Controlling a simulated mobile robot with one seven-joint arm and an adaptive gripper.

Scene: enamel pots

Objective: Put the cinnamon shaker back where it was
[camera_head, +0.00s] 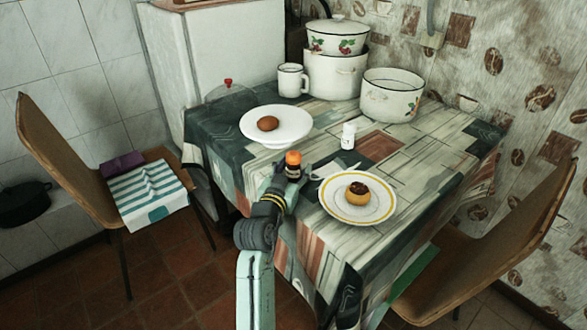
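A small dark jar with an orange lid (293,159), which looks like the cinnamon shaker, is upright at the near left edge of the table. My gripper (291,177) is around its lower body, with a finger on each side, and appears shut on it. I cannot tell whether the jar's base touches the table, because my gripper hides it. A white shaker (348,136) stands farther back on the table. A plate with a yellow band (330,208) lies to the right of my gripper and holds a round baked item with a brown top (357,192).
A white plate (255,130) with a brown egg-like item (267,124) is behind my gripper. A mug (292,80), stacked pots (333,75) and an open pot (391,97) stand at the back. Cutlery on a dark napkin (345,165) lies nearby. Chairs flank the table; its right side is clear.

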